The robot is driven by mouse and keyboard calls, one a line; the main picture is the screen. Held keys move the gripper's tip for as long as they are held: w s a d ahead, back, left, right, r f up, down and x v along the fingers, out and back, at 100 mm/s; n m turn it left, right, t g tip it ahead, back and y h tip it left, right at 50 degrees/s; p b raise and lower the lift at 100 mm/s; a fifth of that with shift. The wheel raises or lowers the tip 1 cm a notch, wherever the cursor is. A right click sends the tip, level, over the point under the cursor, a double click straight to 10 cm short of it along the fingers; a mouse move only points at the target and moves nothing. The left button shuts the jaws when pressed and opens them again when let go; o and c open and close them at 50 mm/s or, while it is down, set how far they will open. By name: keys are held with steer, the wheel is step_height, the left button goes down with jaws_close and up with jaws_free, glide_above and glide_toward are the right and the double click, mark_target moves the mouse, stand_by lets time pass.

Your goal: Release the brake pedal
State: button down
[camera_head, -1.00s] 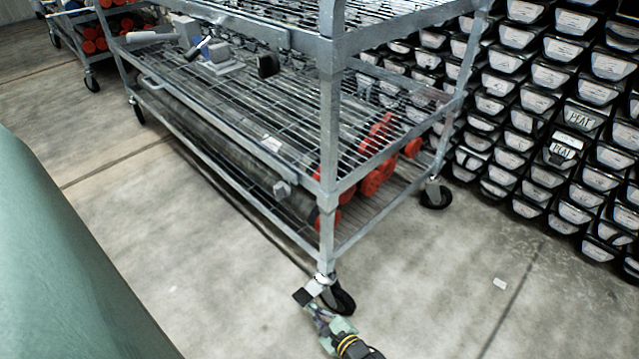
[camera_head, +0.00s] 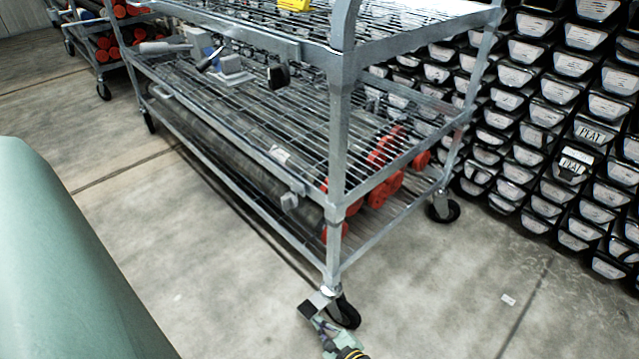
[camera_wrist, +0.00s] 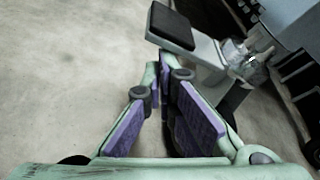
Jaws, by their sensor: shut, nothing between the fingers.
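The brake pedal is a flat black pad (camera_wrist: 172,27) on a pale metal arm, at the top of the wrist view. In the head view the pedal (camera_head: 308,309) sticks out at the front caster (camera_head: 344,313) of the metal cart. My gripper (camera_wrist: 163,62) has green and purple fingers, which come together just below the pad in the wrist view. They are shut and hold nothing. I cannot tell whether the fingertips touch the pedal. In the head view my gripper (camera_head: 320,324) is low on the floor beside the caster, partly cut off by the bottom edge.
The wire-shelf cart (camera_head: 338,150) carries long tubes with red caps (camera_head: 380,185). Stacked black core trays (camera_head: 560,120) stand at the right. A large green surface (camera_head: 60,260) fills the lower left.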

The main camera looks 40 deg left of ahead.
steer(key=v, duration=1.2)
